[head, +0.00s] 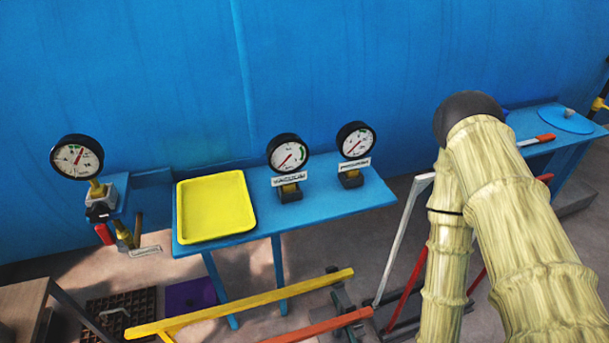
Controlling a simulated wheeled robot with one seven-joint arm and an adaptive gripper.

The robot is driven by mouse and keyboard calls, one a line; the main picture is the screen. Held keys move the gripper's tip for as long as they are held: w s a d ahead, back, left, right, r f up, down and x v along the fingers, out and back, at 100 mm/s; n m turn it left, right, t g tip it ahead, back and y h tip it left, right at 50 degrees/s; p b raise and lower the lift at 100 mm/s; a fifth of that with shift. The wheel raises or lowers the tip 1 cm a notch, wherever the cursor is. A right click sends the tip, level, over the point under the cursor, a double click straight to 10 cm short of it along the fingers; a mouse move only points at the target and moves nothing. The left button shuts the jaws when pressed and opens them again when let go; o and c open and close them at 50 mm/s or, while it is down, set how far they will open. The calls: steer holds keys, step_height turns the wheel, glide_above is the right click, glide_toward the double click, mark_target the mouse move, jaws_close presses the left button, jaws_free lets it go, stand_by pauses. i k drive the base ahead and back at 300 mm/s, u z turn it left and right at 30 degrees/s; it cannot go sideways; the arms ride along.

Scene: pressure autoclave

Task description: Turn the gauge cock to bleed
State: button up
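A round white-faced gauge (76,157) with a black rim stands at the far left, in front of the blue wall. My gripper is not in view; my sleeved arm shows at the right, well away from the cock.
A blue shelf (330,211) holds a yellow tray (215,205), a gauge (288,154) marked vacuum and another labelled gauge (355,141). Yellow (250,301) and orange (320,325) bars cross low in front. A blue side table (524,122) stands at right.

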mark_target(103, 230)
steer(key=u, duration=0.9)
steer(key=k, duration=1.25)
steer(key=i, duration=0.65)
steer(key=u, duration=0.45)
